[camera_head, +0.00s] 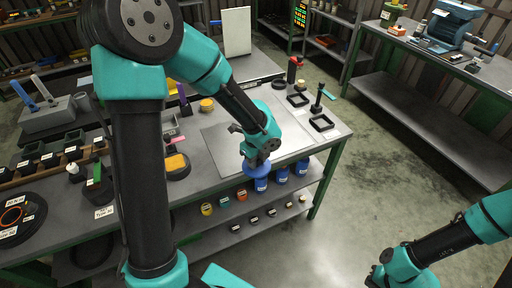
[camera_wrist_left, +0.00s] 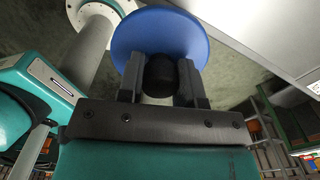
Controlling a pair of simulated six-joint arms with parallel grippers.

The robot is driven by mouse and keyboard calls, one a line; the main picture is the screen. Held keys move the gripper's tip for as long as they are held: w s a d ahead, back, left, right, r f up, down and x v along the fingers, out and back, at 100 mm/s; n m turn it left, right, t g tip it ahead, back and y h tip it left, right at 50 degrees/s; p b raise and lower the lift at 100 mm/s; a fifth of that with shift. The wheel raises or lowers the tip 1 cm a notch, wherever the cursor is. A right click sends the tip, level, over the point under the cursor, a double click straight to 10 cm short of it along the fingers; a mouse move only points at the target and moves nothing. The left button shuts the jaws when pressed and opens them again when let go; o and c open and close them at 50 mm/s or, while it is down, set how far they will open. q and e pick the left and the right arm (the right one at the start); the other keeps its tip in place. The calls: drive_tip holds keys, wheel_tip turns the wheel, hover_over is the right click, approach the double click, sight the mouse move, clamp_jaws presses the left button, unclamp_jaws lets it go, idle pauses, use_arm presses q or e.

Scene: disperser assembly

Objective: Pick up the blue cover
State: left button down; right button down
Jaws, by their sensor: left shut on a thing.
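The blue cover (camera_wrist_left: 160,32) is a round blue disc with a dark knob (camera_wrist_left: 160,70) in the left wrist view. My left gripper (camera_wrist_left: 161,80) is shut on the knob, one finger on each side. In the head view the left gripper (camera_head: 258,160) is over the table's front edge, and the blue cover (camera_head: 257,170) shows just beneath it, partly hidden by the fingers. My right gripper (camera_head: 378,278) is at the lower right of the head view, over the floor and away from the table; its finger opening cannot be made out.
A flat grey plate (camera_head: 225,138) lies on the tabletop. Square black frames (camera_head: 321,122) lie at the right. The floor (camera_head: 385,170) at right is clear.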

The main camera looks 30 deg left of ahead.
sight(257, 172)
use_arm(q)
drive_tip(key=shift+s+d+r, duration=0.1)
drive_tip(key=shift+s+d, duration=0.3)
drive_tip(key=shift+s, duration=0.35)
drive_tip(key=shift+s+d+r, duration=0.1)
drive_tip(key=shift+s+d, duration=0.3)
drive_tip(key=shift+s, duration=0.3)
